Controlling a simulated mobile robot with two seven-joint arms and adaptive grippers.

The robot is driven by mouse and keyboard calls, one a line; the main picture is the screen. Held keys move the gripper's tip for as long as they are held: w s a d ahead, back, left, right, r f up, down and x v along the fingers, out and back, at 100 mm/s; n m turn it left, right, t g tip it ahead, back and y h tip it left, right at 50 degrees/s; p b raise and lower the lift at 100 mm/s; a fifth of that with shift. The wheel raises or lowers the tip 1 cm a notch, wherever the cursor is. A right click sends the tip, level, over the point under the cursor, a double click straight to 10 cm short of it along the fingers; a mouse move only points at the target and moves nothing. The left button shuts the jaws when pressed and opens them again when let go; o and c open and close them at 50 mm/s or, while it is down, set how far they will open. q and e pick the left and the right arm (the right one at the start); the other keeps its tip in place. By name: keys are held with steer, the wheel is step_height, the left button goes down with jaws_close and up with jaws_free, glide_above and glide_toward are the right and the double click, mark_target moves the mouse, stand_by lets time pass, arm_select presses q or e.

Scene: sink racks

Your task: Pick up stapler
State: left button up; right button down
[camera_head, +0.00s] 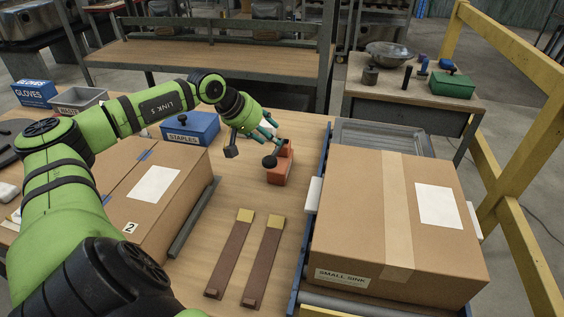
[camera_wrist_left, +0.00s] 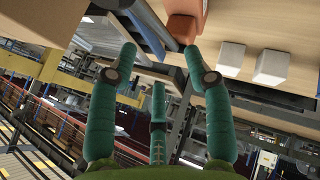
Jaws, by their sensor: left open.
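An orange-red object (camera_head: 281,166), which I take to be the stapler, sits on the wooden table to the right of the blue staples box. Its exact shape is partly hidden by my gripper. In the left wrist view the orange-red object (camera_wrist_left: 184,24) is at the top, just beyond the tips of my spread fingers (camera_wrist_left: 160,62). Nothing is held between them. I cannot tell whether a finger touches it. My right gripper is not in view.
A blue staples box (camera_head: 190,128) stands left of the gripper. A cardboard box (camera_head: 120,195) is at the left. A large small-sink carton (camera_head: 345,205) rests on the right conveyor. Two brown strips (camera_head: 231,255) lie on the table in front, with bare wood around them.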

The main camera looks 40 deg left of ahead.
mark_target(281, 160)
arm_select(q)
steer(key=p+x, duration=0.1)
steer(key=x, duration=0.1)
steer(key=shift+w+f, duration=0.2)
steer(key=shift+f, duration=0.1)
steer(key=p+x, duration=0.2)
steer(key=x, duration=0.1)
steer(key=shift+f, duration=0.25)
steer(key=shift+w+f, duration=0.3)
steer(key=shift+f, duration=0.2)
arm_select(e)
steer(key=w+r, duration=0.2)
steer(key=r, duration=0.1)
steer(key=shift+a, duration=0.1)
arm_select(q)
jaws_close()
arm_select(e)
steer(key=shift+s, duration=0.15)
arm_select(q)
steer(key=shift+r, duration=0.15)
